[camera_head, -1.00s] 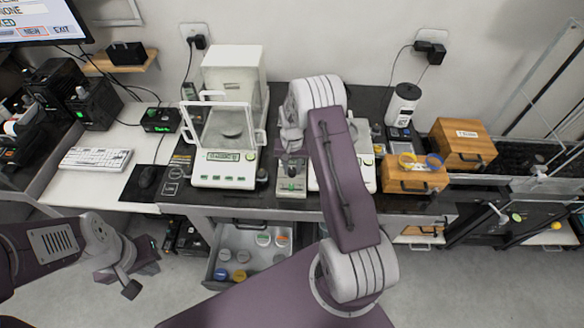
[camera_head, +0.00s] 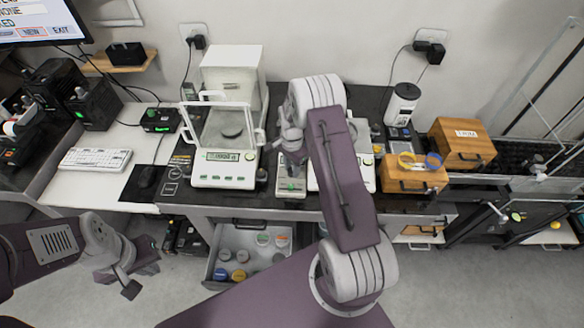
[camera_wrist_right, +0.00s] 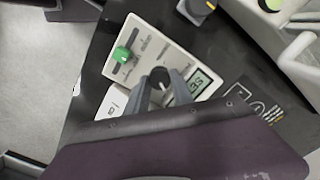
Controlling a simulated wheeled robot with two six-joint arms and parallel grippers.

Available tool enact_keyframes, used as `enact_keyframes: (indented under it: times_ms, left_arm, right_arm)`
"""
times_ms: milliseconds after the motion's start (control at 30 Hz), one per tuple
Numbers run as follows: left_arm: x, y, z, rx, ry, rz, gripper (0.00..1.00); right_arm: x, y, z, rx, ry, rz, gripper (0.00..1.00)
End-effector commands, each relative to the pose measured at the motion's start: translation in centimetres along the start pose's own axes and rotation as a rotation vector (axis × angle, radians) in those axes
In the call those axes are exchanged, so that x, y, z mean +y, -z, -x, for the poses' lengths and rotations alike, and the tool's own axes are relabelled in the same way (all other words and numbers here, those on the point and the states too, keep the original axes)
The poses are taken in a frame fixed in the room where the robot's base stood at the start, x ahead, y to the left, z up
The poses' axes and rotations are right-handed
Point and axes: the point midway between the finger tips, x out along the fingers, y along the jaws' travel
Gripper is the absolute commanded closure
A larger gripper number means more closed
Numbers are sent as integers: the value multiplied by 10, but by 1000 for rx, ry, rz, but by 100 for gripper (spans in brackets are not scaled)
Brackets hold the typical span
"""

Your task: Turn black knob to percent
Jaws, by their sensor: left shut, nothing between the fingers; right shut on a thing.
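The black knob (camera_wrist_right: 160,77) sits on a light panel device (camera_wrist_right: 139,52) in the right wrist view. My right gripper (camera_wrist_right: 162,79) is shut on the knob, with one grey finger on each side of it. The knob's pointer and the percent mark cannot be made out. In the head view the device (camera_head: 291,187) stands between two balances, and my right arm hides the black knob. My left gripper (camera_head: 131,289) is shut and empty at the lower left, away from the tables.
A balance with a glass shield (camera_head: 222,182) stands left of the device, and another balance (camera_head: 366,180) stands partly behind my right arm. Wooden boxes (camera_head: 465,144) are at the right. An open drawer (camera_head: 275,258) with several round jars is below the table.

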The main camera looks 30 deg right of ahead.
Motion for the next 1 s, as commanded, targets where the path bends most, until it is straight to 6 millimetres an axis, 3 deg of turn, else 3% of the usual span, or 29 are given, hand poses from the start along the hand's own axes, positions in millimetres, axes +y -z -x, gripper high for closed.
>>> enact_keyframes:
  times_ms: [733,767,800,833,1000]
  left_arm:
    - [0,0,0,0,0,0,100]
    - [0,0,0,0,0,0,100]
    - [0,0,0,0,0,0,100]
    - [0,0,0,0,0,0,100]
    - [0,0,0,0,0,0,100]
  right_arm:
    - [1,-1,-1,-3,-3,-79,100]
    - [1,-1,-1,-3,-3,-79,66]
    - [1,-1,-1,-3,-3,-79,55]
    - [1,-1,-1,-2,-3,-79,50]
    - [0,-1,0,-1,-1,-78,50]
